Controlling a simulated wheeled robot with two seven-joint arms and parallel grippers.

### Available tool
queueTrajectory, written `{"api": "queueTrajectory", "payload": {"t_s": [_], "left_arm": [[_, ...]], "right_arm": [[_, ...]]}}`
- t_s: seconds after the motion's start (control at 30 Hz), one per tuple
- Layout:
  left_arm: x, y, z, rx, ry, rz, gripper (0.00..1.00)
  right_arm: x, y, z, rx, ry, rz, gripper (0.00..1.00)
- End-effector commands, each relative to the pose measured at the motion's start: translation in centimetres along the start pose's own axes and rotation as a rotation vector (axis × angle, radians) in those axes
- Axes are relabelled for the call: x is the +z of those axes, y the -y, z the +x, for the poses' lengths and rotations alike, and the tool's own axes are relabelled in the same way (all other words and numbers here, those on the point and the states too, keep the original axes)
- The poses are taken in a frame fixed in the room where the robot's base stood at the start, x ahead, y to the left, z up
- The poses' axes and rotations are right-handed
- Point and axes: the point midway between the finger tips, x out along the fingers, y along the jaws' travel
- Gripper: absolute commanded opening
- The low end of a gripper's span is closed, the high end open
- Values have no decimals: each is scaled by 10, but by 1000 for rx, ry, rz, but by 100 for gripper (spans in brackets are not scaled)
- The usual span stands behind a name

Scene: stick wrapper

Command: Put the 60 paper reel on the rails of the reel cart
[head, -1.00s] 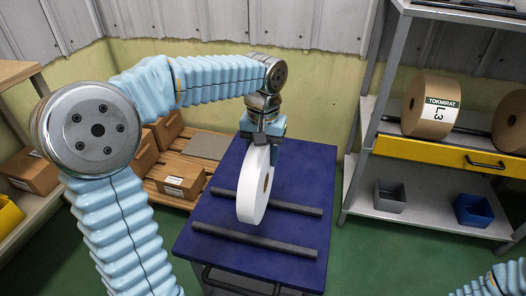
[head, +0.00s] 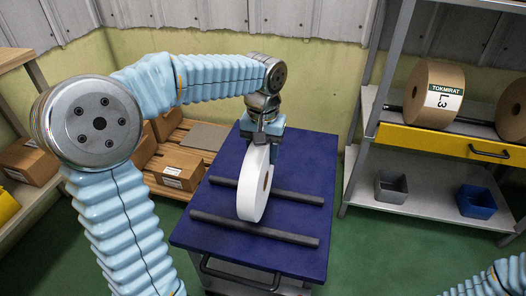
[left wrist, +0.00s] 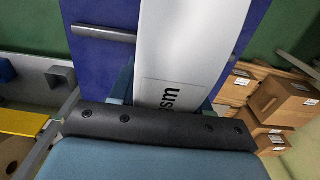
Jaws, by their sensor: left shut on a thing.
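The white paper reel (head: 249,190) stands upright on its edge over the blue reel cart (head: 215,235). Its dark core hole faces right. My left gripper (head: 263,139) is shut on the reel's top rim. The reel is between or across the cart's two dark rails, the far rail (head: 295,196) and the near rail (head: 285,236). Its lower edge appears close to the near rail; I cannot tell whether it touches. In the left wrist view the reel (left wrist: 185,45) shows partial print ending in "sm". One rail (left wrist: 105,34) shows beside it. My right gripper is out of view.
Cardboard boxes (head: 180,172) on a pallet are left of the cart.

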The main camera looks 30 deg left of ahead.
Motion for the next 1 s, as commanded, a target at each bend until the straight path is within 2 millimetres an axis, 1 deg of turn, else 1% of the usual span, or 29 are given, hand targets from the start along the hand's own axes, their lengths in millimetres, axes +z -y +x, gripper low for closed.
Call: {"api": "queueTrajectory", "payload": {"t_s": [1.0], "left_arm": [[0,0,17,1,-1,0,0]], "right_arm": [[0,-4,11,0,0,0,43]]}}
